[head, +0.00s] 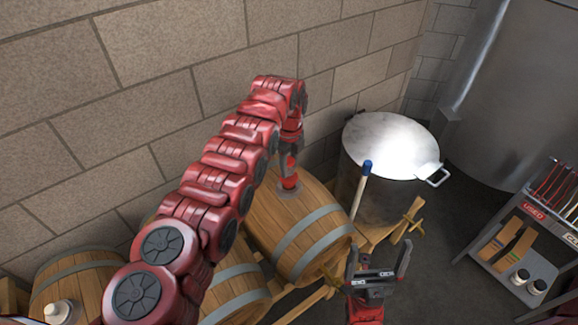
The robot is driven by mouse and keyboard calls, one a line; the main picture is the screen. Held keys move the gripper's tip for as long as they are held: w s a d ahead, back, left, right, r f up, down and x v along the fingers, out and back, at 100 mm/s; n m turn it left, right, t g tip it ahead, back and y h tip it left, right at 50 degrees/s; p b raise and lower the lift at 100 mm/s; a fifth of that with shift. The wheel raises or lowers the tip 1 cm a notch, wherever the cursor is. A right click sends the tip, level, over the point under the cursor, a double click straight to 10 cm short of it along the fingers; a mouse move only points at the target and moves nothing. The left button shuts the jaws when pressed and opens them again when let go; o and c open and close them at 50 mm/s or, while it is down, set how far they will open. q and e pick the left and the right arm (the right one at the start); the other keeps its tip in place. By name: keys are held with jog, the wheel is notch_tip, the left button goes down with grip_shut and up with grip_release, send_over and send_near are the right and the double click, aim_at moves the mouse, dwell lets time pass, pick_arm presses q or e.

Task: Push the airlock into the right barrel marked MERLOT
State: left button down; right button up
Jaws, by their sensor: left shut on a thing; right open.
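My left gripper (288,163) points down over the top of the right-hand barrel (318,236). It is shut on the airlock (290,184), of which a small reddish part shows below the fingers, at the barrel's upper surface. I cannot tell whether the airlock sits in the bung hole or just above it. The barrel is wooden with grey hoops and lies on its side on a wooden rack. No MERLOT mark is readable. My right gripper (378,272) is open and empty, in front of this barrel to the right.
More barrels lie to the left: one (236,292) partly behind my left arm, another (85,272) with a white-topped item (62,312) near it. A steel pot (390,145) and a blue-tipped stick (362,190) stand right. A tool cart (510,250) is far right. A block wall stands behind.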

aim_at(289, 160)
pick_arm(q)
jog(key=shift+f+b, duration=1.15)
jog(key=shift+b, duration=0.45)
dwell(0.8)
jog(key=shift+c, duration=1.8)
grip_release()
jog(key=o, duration=0.4)
jog(key=shift+c, duration=0.2)
jog(key=shift+r, duration=0.1)
jog(key=shift+r+p, duration=0.3)
jog(key=shift+r, duration=2.3)
jog(key=shift+r+p, duration=0.5)
jog(key=shift+r, duration=0.8)
